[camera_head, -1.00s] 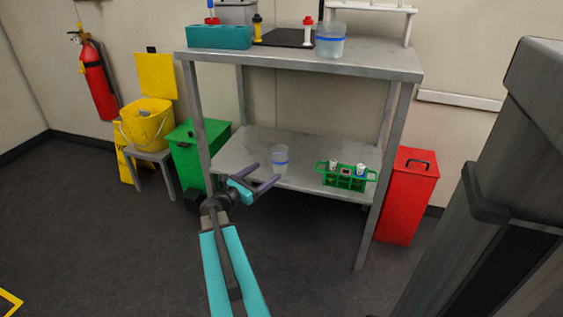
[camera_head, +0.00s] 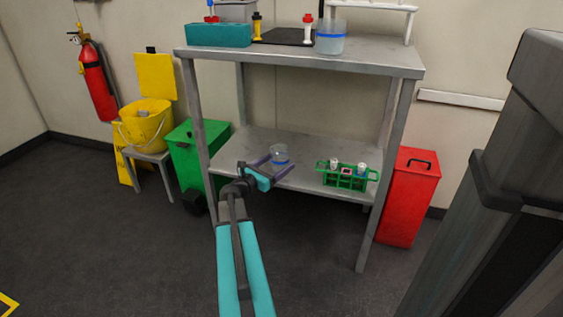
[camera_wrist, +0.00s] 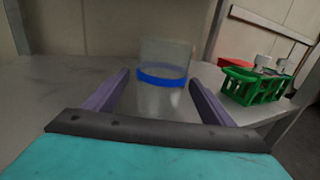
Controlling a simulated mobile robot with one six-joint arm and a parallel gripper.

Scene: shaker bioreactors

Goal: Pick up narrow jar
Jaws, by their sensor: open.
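The narrow jar (camera_head: 279,153) is clear with a blue band and stands upright on the lower shelf (camera_head: 235,151) of the metal table. It also shows in the wrist view (camera_wrist: 164,62), ahead and between the fingers. My gripper (camera_head: 269,168) is open, with its two purple fingers pointing at the jar, one on each side. In the wrist view my gripper (camera_wrist: 158,97) frames the jar's lower part. I cannot tell how far the fingertips reach along the jar. The jar's base is partly hidden by the gripper in the head view.
The upper shelf (camera_head: 375,58) holds a wider jar (camera_head: 331,38) and a teal box (camera_head: 219,35). Table legs flank the lower shelf. A red bin (camera_head: 408,197) stands right.

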